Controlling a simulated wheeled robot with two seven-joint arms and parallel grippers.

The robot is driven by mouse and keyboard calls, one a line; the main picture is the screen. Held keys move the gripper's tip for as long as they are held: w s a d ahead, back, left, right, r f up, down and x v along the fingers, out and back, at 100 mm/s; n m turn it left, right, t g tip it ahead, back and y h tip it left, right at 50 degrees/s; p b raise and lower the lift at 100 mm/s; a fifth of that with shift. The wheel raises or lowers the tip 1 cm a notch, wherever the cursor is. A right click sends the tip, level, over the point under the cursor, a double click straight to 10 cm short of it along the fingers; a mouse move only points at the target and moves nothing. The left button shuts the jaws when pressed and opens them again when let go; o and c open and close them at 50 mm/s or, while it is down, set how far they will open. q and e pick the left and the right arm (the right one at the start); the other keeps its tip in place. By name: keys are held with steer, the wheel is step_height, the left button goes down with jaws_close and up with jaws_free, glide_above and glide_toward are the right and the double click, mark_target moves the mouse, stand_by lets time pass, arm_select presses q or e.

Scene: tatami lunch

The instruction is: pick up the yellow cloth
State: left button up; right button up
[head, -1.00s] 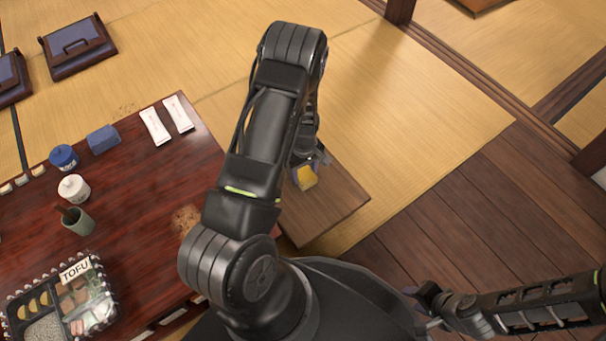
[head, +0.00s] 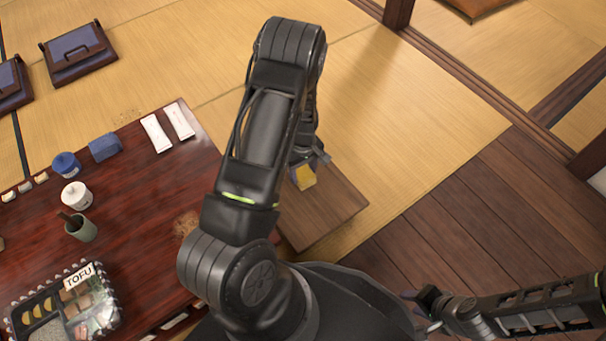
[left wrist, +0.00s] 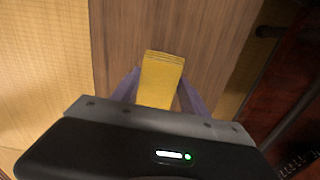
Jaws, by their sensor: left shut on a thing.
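The yellow cloth (head: 304,177) is a small folded block over the small wooden side table, partly hidden by my left arm in the head view. The left wrist view shows the cloth (left wrist: 161,79) between the two fingers. My left gripper (head: 308,165) is shut on it. Whether the cloth still touches the wood under it I cannot tell. My right gripper (head: 428,300) is at the lower right, far from the cloth; its fingers are too unclear to judge.
The small wooden table (head: 335,205) stands beside the dark red table (head: 130,190). On the red table are a tofu box (head: 62,305), a white jar (head: 76,194), a blue jar (head: 66,165), a green cup (head: 82,228) and white packets (head: 157,133). Tatami and plank floor lie open to the right.

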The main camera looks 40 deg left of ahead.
mark_target(303, 173)
arm_select(q)
step_height(303, 173, up, 6)
steer(key=shift+p, duration=1)
